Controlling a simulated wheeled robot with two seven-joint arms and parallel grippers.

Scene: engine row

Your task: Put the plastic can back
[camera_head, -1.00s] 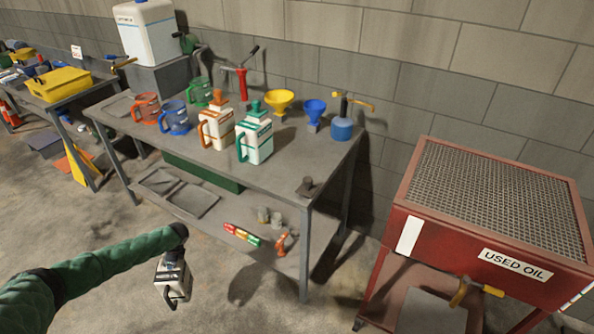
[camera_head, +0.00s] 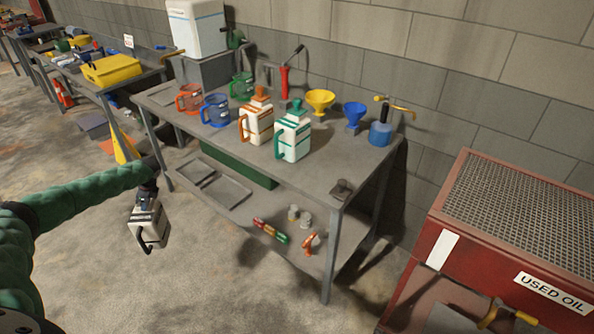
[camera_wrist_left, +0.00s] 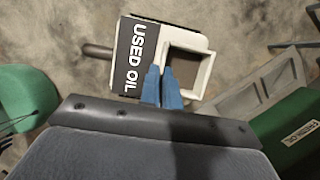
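A white plastic can (camera_head: 148,226) with a black handle hangs below my left gripper (camera_head: 146,190), in the air in front of the workbench's left end. In the left wrist view the can (camera_wrist_left: 132,55) shows a dark label reading "USED OIL" and a square opening beside it. The blue fingertips of my left gripper (camera_wrist_left: 163,88) are close together at the can's top, between label and opening. The exact contact is partly hidden. My right gripper is out of view.
The grey workbench (camera_head: 320,170) holds an orange-capped can (camera_head: 256,124), a green-capped can (camera_head: 293,138), colored jugs, funnels and a large white container (camera_head: 197,28). A lower shelf (camera_head: 262,215) holds small items. A red used-oil station (camera_head: 455,240) stands right.

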